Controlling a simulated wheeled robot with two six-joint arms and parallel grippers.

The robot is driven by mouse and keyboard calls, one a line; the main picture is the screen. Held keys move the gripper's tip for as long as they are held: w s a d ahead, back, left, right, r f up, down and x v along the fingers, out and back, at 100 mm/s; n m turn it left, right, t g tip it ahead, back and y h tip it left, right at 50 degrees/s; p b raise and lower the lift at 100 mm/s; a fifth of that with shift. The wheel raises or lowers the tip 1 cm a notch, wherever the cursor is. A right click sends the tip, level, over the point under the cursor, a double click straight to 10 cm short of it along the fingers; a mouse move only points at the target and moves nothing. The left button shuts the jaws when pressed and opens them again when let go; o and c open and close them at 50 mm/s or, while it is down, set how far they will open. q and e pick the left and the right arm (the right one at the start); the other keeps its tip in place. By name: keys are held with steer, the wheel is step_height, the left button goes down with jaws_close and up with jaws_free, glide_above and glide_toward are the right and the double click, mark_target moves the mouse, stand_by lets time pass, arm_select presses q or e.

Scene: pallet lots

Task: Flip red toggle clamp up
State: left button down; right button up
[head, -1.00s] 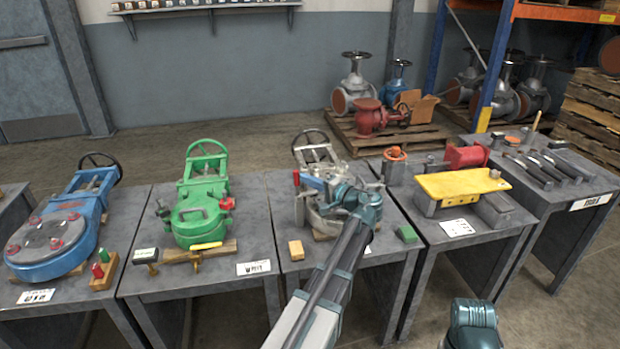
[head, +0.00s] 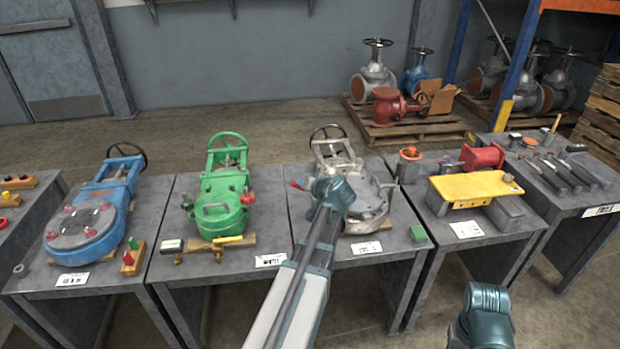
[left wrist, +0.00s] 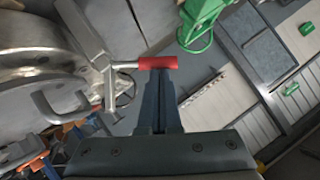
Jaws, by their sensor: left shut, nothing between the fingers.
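The toggle clamp's red grip (head: 298,185) shows at the left side of the silver valve (head: 372,200) on the middle table. In the left wrist view the red grip (left wrist: 157,63) sits on the end of a thin metal rod that comes from the valve body (left wrist: 40,75). My left gripper (left wrist: 156,78) is shut and empty, its fingertips right by the lower edge of the red grip. I cannot tell whether they touch it. In the head view my left wrist hides part of the clamp and the fingertips. My right gripper is out of view.
A green valve (head: 222,200) stands on the table to the left, a blue one (head: 85,225) farther left. A green block (head: 419,234) lies at the table's front right. A yellow plate (head: 470,190) is on the table to the right.

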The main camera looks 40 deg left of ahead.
arm_select(q)
steer(key=shift+s+a+f+n+t+h+b, duration=0.25)
steer(key=shift+s+a+f+n+t+h, duration=0.15)
steer(key=shift+f, duration=0.2)
steer(key=shift+s+a+f+n+t+h+b, duration=0.3)
steer(key=shift+s+a+f+n+h, duration=0.1)
steer(key=shift+f+n+h, duration=0.15)
steer(key=shift+d+r+p, duration=0.1)
steer(key=shift+r+p, duration=0.7)
steer(key=shift+p, duration=0.05)
steer(key=r+p+v, duration=0.1)
steer(key=p+v, duration=0.6)
steer(key=v, duration=0.4)
steer(key=shift+r+p, duration=0.3)
steer(key=shift+r, duration=0.1)
steer(key=shift+w, duration=0.1)
